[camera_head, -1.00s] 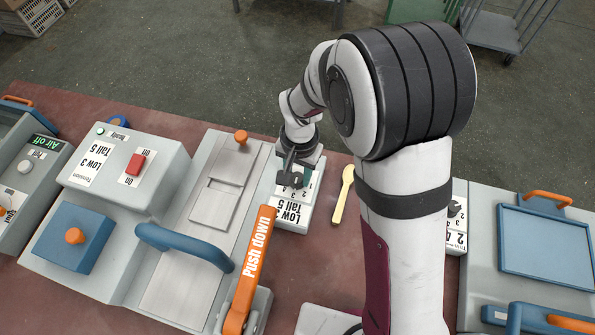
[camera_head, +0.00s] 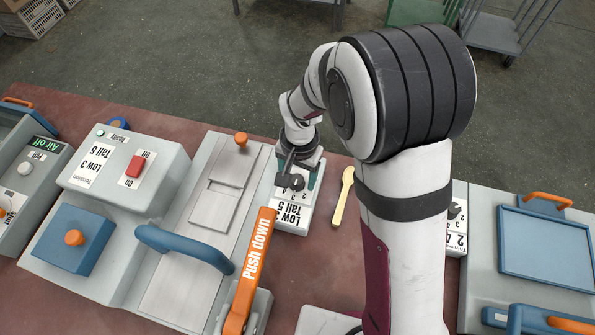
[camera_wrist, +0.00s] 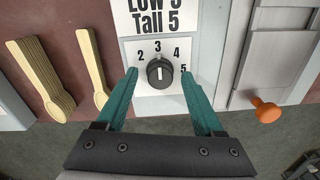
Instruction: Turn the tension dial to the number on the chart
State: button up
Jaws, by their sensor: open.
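The tension dial (camera_wrist: 160,73) is a dark round knob on a white plate, with the numbers 2, 3, 4 and 5 around it. Its pale mark seems to point up towards the 3. The chart on the dial's box reads "Low 3, Tall 5" (camera_wrist: 158,18); it also shows in the head view (camera_head: 289,215). My gripper (camera_wrist: 159,76) is open, with one teal finger on each side of the dial and a gap to it. In the head view, my gripper (camera_head: 291,182) partly hides the dial.
A single spoon (camera_head: 343,197) lies right of the dial box. The wrist view also shows a stack of spoons (camera_wrist: 42,75). The press bed (camera_head: 220,185) with an orange knob (camera_head: 241,138) is on the left. The orange "Push down" lever (camera_head: 250,270) stands in front.

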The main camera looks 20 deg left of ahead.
aim_at(300, 180)
notch_tip(300, 180, up, 16)
jog(key=shift+d, duration=0.2)
jog(key=shift+s+d, duration=0.1)
jog(key=s+d+m+y, duration=0.1)
jog(key=s+d+m, duration=0.2)
jog(key=s+d, duration=1.3)
jog(key=shift+s+m, duration=0.4)
jog(key=shift+s, duration=0.6)
